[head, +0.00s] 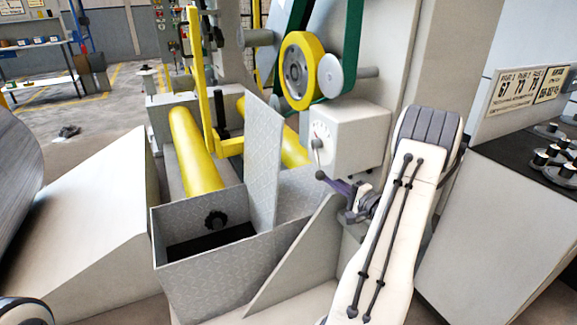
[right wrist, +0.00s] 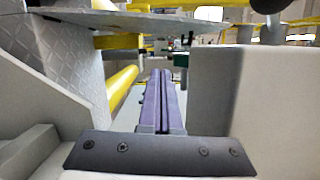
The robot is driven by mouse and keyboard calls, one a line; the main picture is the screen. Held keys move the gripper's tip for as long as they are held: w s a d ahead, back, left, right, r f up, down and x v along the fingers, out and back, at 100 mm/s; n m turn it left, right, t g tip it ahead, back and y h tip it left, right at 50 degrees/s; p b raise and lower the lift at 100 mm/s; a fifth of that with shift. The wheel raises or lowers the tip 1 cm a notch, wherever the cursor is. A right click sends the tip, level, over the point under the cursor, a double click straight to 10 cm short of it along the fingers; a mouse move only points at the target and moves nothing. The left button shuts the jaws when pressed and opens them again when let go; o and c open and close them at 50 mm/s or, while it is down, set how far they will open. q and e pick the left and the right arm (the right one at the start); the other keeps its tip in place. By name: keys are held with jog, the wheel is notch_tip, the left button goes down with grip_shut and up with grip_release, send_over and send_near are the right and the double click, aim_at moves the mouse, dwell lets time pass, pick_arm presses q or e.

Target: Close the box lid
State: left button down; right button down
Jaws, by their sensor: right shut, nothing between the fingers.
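The box (head: 215,270) is an open-topped grey box of patterned metal plate at the lower centre of the head view. Its lid (head: 264,155) stands raised, nearly upright, at the box's right side, so the box is open. A dark round knob and a black bottom show inside. My right gripper (head: 322,177) is shut and empty, to the right of the lid and apart from it. Its purple fingers (right wrist: 162,88) lie together in the right wrist view. Patterned plate (right wrist: 65,50) shows at the left there; I cannot tell which part it is. My left gripper is out of view.
A light grey machine housing (head: 345,140) with a dial and a black-knobbed lever stands close to my right gripper. Yellow rollers (head: 195,150) and a yellow upright bar lie behind the box. A sloped pale block (head: 90,215) stands to the left.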

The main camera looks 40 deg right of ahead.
jog(key=w+a+b, duration=0.3)
jog(key=w+a, duration=0.1)
jog(key=w, duration=1)
jog(key=shift+r, duration=0.4)
